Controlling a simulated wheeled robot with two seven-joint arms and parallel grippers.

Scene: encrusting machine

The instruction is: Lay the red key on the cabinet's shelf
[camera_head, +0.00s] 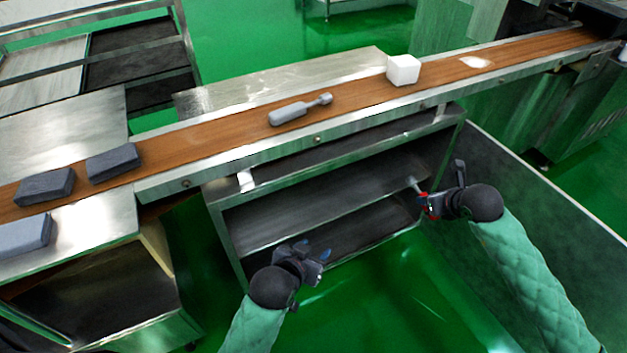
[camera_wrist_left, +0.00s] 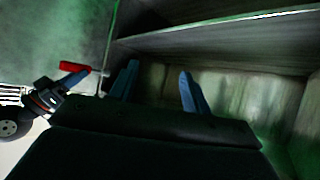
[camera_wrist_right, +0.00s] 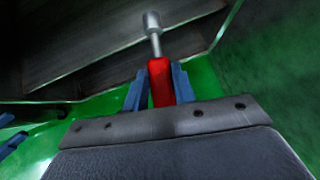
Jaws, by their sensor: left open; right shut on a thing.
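The red key (camera_head: 422,198) has a red handle and a metal shaft with a socket end. My right gripper (camera_head: 430,204) is shut on the handle, with the shaft pointing toward the cabinet. In the right wrist view the red key (camera_wrist_right: 158,82) stands out between the blue fingers, shaft away from me. The open-fronted cabinet (camera_head: 238,262) sits under the conveyor, and its shelf (camera_head: 315,203) looks bare. The key's tip is at the cabinet's right front; I cannot tell if it touches. My left gripper (camera_head: 322,256) is open and empty before the cabinet's lower front.
The brown conveyor (camera_head: 225,130) runs above the cabinet, carrying a grey tool (camera_head: 298,110), a white cube (camera_head: 403,69) and dark grey blocks (camera_head: 113,162). A grey panel (camera_head: 545,200) stands close to my right arm. Green floor is open before the cabinet.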

